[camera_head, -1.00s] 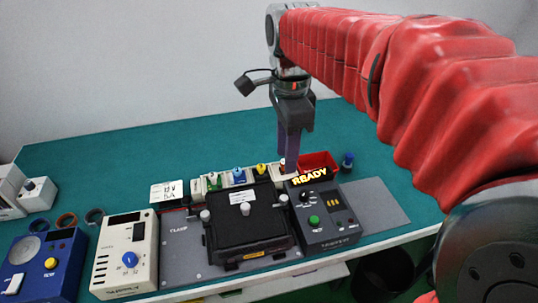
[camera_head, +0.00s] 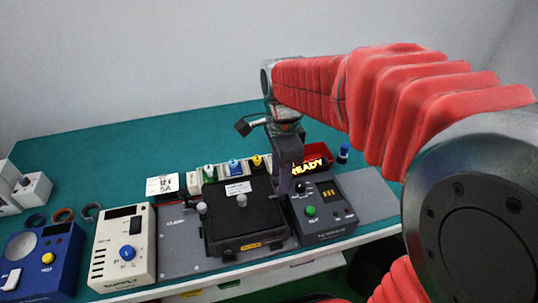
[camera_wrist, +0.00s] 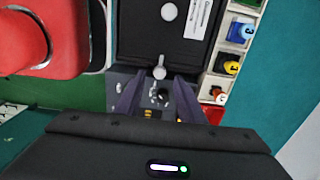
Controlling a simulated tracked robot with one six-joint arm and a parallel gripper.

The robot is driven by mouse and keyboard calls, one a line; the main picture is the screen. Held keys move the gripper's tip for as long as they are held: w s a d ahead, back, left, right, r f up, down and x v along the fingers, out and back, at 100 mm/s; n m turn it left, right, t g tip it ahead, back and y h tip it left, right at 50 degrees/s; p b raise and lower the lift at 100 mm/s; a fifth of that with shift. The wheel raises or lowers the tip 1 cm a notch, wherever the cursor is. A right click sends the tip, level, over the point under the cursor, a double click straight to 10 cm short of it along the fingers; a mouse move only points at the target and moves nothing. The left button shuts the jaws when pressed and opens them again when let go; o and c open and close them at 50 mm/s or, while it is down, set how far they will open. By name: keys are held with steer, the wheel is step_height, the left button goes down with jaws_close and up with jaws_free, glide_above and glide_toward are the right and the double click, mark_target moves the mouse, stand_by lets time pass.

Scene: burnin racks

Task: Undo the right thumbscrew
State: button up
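The right thumbscrew, a pale round knob (camera_wrist: 160,72), shows in the wrist view beside the edge of the black fixture lid (camera_head: 250,222). My gripper (camera_wrist: 158,80) is open, with one finger on each side of the thumbscrew in that view. No contact shows, and the height gap cannot be judged. In the head view my gripper (camera_head: 285,188) points down at the lid's right side and hides the right thumbscrew. A middle knob (camera_head: 241,200) and a left knob (camera_head: 202,208) are visible on the fixture.
The dark tester (camera_head: 325,222) with a green button and lit READY sign stands close on the right. A cream supply box (camera_head: 124,246) and blue box (camera_head: 45,262) stand left.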

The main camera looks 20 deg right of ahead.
mark_target(277, 193)
steer(key=shift+f, duration=1.7)
steer(key=shift+c, duration=0.4)
jaws_close()
steer(key=shift+d, duration=0.1)
